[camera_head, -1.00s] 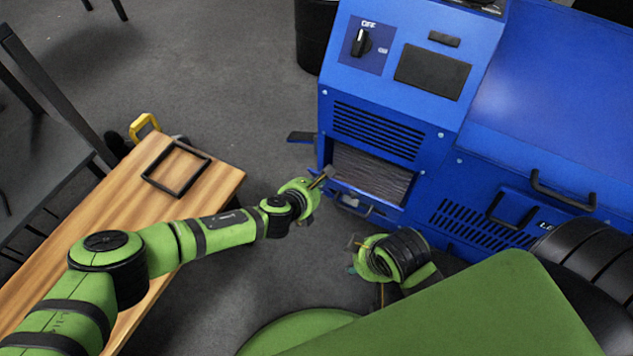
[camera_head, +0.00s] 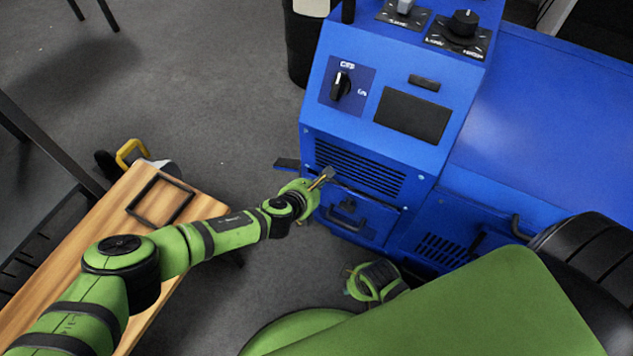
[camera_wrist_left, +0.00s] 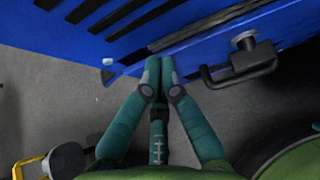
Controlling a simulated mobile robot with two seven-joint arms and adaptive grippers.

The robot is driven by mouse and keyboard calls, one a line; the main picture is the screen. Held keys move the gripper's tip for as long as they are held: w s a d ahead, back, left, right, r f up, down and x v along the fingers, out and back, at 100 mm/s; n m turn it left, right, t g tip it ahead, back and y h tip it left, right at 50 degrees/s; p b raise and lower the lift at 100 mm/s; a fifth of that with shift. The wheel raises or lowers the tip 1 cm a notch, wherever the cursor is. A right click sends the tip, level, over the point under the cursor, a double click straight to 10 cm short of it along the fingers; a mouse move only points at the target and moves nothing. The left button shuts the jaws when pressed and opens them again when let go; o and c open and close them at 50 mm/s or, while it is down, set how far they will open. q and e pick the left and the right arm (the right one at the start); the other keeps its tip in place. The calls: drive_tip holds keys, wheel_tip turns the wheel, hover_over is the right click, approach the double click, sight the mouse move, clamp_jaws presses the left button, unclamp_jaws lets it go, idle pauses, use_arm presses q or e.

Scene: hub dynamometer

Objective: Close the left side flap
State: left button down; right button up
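The left side flap (camera_head: 375,208) is a blue panel with a black handle (camera_head: 345,217), low on the blue machine's near face, below the vent slots. It is swung up over its opening; I cannot tell whether it is fully flush. My left gripper (camera_head: 325,176) is at the flap's upper left corner. In the left wrist view its fingers (camera_wrist_left: 160,68) are together and empty, tips at the blue panel's edge, with the flap's handle (camera_wrist_left: 240,70) to their right. My right gripper (camera_head: 362,284) is low, in front of the machine; its fingers are not clear.
The blue machine (camera_head: 400,60) has a control panel with a dark screen (camera_head: 412,114) and a knob (camera_head: 342,86). A wooden bench (camera_head: 95,240) with a black frame (camera_head: 160,200) stands left.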

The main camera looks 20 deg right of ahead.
use_arm(q)
drive_tip(key=shift+w+d, duration=0.15)
idle(0.5)
drive_tip(key=v, duration=1.2)
